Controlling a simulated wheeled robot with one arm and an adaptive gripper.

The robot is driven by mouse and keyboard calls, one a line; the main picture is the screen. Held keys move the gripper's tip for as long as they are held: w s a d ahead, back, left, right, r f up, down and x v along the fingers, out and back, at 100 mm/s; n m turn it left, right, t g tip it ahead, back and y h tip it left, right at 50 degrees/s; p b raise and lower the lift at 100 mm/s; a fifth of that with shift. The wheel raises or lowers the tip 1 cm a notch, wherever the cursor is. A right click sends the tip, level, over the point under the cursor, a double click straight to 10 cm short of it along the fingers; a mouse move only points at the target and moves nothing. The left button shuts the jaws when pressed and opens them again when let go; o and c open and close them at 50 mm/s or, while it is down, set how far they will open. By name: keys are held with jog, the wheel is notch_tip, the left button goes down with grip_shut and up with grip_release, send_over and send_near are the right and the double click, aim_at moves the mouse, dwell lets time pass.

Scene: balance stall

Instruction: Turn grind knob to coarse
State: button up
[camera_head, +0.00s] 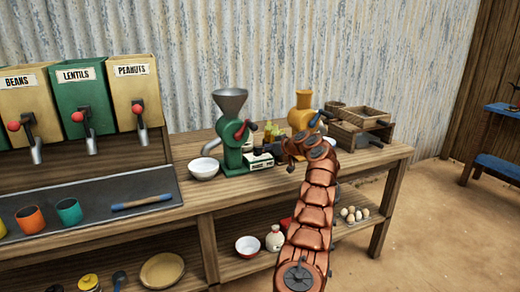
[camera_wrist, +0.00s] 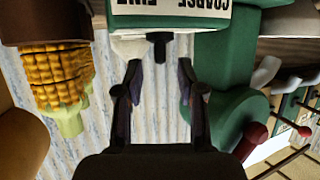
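The green grinder (camera_head: 236,140) with a grey hopper stands on the wooden counter. A white label plate (camera_head: 260,162) is on its lower front. In the wrist view, which is upside down, the plate (camera_wrist: 158,18) reads COARSE and FINE. Beside its edge is a pale part with a short dark stub (camera_wrist: 160,45), which looks like the grind knob; its setting cannot be told. My gripper (camera_wrist: 158,72) is open, its dark fingers apart on either side of the stub's line. Nothing shows between the fingers, and contact cannot be told.
A dark red crank handle (camera_wrist: 252,140) sticks out beside the grinder. A corn cob (camera_wrist: 62,78) is close on the other side. A white bowl (camera_head: 203,168) stands left of the grinder, a yellow grinder (camera_head: 301,112) and wooden box (camera_head: 362,125) to the right.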

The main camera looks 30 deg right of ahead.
jog(key=shift+p+x, duration=0.85)
jog(key=shift+x, duration=0.5)
jog(key=shift+w+a+f, duration=0.15)
jog(key=shift+w+f, duration=0.05)
jog(key=shift+w, duration=0.15)
jog(key=shift+c, duration=0.2)
grip_shut()
